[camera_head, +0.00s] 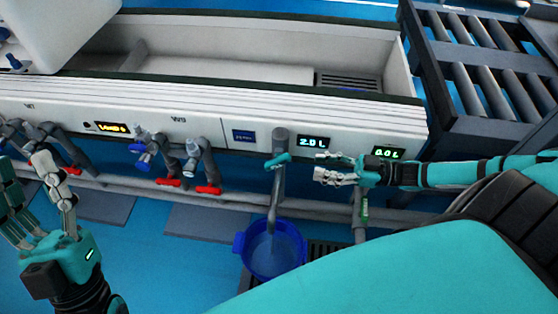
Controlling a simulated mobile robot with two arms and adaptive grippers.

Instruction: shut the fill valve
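A grey tap (280,145) with a teal lever (277,160) stands at the front of the white bench; it looks like the fill valve. Its spout reaches down over a blue bucket (240,255). The bucket's contents are hard to make out. A display beside the tap (313,142) reads 2.0 L. My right gripper (318,168) is open and empty, its fingers pointing left toward the lever with a gap between them. My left gripper (22,162) is open and empty at the lower left, far from the tap.
Another display (388,153) reads 0.0 L. Several grey pipes with red handles (208,189) line the bench front to the left. A roller conveyor (480,75) stands at the right. A long trough (240,70) lies behind. My teal body fills the lower right.

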